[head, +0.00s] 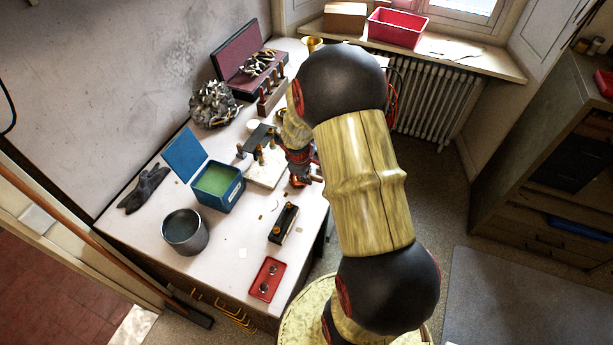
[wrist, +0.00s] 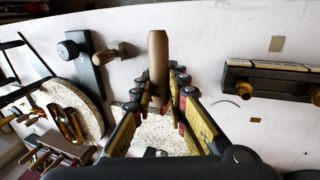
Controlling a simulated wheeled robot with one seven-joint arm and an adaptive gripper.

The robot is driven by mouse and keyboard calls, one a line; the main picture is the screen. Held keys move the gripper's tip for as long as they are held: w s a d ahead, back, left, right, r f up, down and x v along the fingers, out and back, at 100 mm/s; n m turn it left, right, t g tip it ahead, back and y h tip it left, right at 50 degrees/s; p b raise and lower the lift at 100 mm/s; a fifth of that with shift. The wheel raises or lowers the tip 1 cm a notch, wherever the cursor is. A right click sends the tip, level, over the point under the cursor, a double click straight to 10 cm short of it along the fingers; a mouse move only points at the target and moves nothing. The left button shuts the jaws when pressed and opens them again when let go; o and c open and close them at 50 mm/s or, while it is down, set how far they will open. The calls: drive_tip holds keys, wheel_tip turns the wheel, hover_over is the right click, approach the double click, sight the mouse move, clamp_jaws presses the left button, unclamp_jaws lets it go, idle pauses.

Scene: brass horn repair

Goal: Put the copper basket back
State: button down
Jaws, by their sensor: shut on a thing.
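My gripper (wrist: 160,88) is shut on a brown wooden handle (wrist: 158,52) that stands up between its fingers in the wrist view. What is at the handle's lower end is hidden by the fingers, so I cannot tell whether it belongs to the copper basket. A pale speckled surface (wrist: 150,133) shows beneath. In the head view my gripper (head: 302,176) is low over the right side of the white bench, partly hidden behind my arm. I cannot make out a copper basket clearly in either view.
The white bench (head: 148,228) holds a blue box with green content (head: 218,187), a grey pot (head: 185,232), a dark glove (head: 145,188), a black block (head: 284,222), a red tray (head: 266,279) and a wooden tool rack (head: 273,96). A radiator (head: 425,100) stands behind.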

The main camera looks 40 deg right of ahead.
drive_tip(key=c, duration=1.8)
unclamp_jaws()
drive_tip(key=shift+o, duration=0.2)
drive_tip(key=s+a+r+m+t+p, duration=0.1)
drive_tip(key=a+r, duration=0.3)
drive_tip(key=r, duration=0.6)
drive_tip(key=a+r+p, duration=0.1)
drive_tip(key=a+r, duration=0.4)
drive_tip(key=r, duration=0.4)
drive_tip(key=s+a+r+m+t+y, duration=0.1)
drive_tip(key=s+a+r, duration=0.6)
drive_tip(key=a, duration=0.3)
drive_tip(key=s+a+r+m+t+y, duration=0.2)
drive_tip(key=s+a+r, duration=0.5)
drive_tip(key=a, duration=0.3)
drive_tip(key=shift+s+a+r, duration=0.35)
drive_tip(key=shift+s+r, duration=0.05)
drive_tip(key=shift+r, duration=0.45)
